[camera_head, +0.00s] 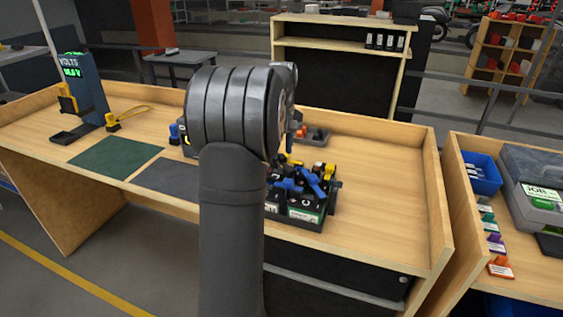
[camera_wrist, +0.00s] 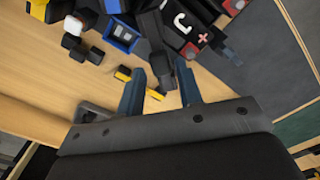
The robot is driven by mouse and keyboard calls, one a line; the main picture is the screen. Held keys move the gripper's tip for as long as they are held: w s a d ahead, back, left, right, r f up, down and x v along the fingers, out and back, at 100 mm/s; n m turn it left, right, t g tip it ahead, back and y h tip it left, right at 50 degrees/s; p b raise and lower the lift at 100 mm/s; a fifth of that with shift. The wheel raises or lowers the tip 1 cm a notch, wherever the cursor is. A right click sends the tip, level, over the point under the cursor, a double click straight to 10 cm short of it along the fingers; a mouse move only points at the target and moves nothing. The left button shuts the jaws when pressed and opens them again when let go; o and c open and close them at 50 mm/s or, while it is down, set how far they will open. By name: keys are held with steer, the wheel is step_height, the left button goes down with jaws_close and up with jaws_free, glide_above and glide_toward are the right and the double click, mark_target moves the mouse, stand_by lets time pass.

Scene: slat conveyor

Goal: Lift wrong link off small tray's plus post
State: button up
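My gripper (camera_wrist: 161,76) shows in the wrist view with its two blue-grey fingers apart. A dark link-like piece (camera_wrist: 159,66) with a yellow-and-black part (camera_wrist: 155,95) shows between the fingers; I cannot tell whether they touch it. Black battery blocks (camera_wrist: 187,27), one marked "C" and a red plus, lie just beyond the fingertips. In the head view, the battery group (camera_head: 305,212) carries blue links (camera_head: 314,184) on top, right of my arm. My arm hides the gripper there. I cannot tell which post is the small tray's plus post.
A grey tray (camera_head: 317,136) with orange and white pieces sits behind the batteries. Green (camera_head: 115,157) and grey (camera_head: 172,179) mats lie left. A blue volts meter (camera_head: 85,88) and yellow-handled tool (camera_head: 125,116) stand farther left. The bench's right side is clear up to its raised wall (camera_head: 436,190).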

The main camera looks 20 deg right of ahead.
mark_target(282, 161)
steer(key=shift+f, duration=1.55)
jaws_close()
